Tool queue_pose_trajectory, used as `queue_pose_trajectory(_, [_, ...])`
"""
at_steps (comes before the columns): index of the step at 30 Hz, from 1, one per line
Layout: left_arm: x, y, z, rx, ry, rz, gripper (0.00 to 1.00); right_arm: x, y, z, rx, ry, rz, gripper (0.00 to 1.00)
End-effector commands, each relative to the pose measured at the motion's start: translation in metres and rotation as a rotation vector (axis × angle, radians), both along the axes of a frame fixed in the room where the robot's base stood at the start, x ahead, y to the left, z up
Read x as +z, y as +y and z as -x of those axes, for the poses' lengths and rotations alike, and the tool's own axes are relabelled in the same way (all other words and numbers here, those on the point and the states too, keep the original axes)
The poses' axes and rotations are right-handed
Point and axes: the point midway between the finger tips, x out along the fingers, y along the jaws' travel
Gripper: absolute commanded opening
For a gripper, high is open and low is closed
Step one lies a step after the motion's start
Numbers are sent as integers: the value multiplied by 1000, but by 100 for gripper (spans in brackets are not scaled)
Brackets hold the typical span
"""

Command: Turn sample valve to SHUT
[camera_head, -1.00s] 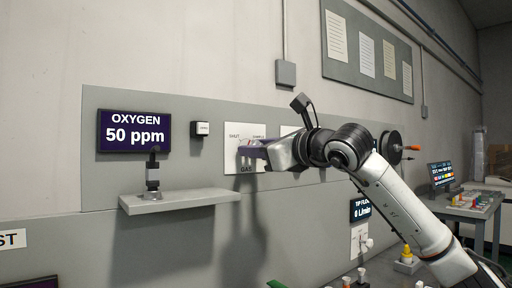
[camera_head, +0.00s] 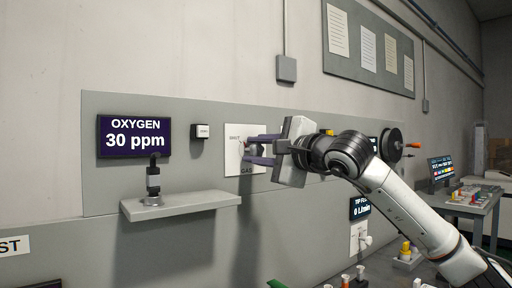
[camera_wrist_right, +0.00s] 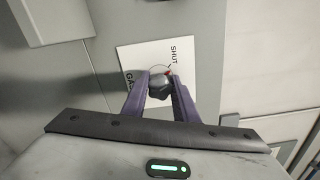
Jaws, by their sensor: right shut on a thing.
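The sample valve is a dark grey knob (camera_wrist_right: 159,85) with a red mark, on a white label plate (camera_head: 233,164) on the wall panel. The plate also shows in the right wrist view (camera_wrist_right: 127,58), with SHUT and GAS readable. The red mark lies on the knob's side toward SHUT. My right gripper (camera_head: 254,150) reaches in from the right. In the right wrist view its purple fingers (camera_wrist_right: 160,88) are shut on the knob, one on each side. In the head view the fingers mostly hide the knob. My left gripper is not in view.
An OXYGEN display (camera_head: 134,138) reads 30 ppm. Below it a grey shelf (camera_head: 185,205) juts from the panel and carries a small device (camera_head: 153,182). A small white-faced box (camera_head: 200,131) sits left of the plate. A table with coloured items (camera_head: 472,200) stands at far right.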

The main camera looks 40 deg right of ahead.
Motion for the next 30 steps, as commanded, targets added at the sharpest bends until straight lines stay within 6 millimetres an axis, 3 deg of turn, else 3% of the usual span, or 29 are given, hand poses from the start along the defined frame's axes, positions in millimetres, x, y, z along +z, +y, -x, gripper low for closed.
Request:
queue_pose_trajectory(12, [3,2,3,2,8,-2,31,-1,1,0,1,30,247,4])
queue_pose_trajectory(30, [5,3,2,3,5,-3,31,-2,1,0,1,38,309,4])
